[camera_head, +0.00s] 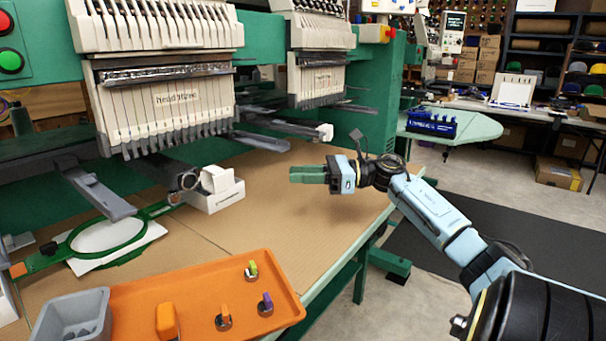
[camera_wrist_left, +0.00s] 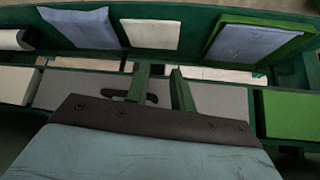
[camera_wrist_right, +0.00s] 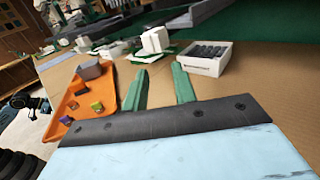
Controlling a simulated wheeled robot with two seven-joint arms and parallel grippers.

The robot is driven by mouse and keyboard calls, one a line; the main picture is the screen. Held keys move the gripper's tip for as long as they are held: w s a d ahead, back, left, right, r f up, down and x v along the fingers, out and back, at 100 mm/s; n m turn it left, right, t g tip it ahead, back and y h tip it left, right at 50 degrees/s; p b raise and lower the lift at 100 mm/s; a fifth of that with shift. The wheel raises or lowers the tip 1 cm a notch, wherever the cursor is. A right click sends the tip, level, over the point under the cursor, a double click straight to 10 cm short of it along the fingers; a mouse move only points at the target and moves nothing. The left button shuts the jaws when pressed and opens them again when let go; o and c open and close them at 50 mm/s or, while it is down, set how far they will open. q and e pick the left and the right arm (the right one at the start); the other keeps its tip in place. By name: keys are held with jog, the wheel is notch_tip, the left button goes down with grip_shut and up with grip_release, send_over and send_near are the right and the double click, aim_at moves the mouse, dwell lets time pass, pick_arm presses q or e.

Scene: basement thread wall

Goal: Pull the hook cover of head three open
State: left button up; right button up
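The embroidery head labelled Head three (camera_head: 178,92) stands at the upper left. A white block (camera_head: 216,179), apparently its hook cover, sits below it at the end of a lower arm; it also shows in the right wrist view (camera_wrist_right: 155,40). I cannot tell whether it is closed. My right gripper (camera_head: 292,174) is to the right of the block, apart from it, above the table. Its green fingers are spread and empty in the right wrist view (camera_wrist_right: 160,88). My left gripper (camera_wrist_left: 160,85) is open and empty, seen only in its wrist view.
A white box (camera_head: 222,198) with dark slots stands beside the block. An orange tray (camera_head: 285,285) with small coloured pieces lies at the front. A green hoop (camera_head: 70,255) is at left. The brown tabletop (camera_head: 270,220) is clear near my right gripper. Green trays hold cloths (camera_wrist_left: 150,33).

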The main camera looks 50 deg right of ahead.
aim_at(232, 178)
jog(key=shift+c, duration=0.5)
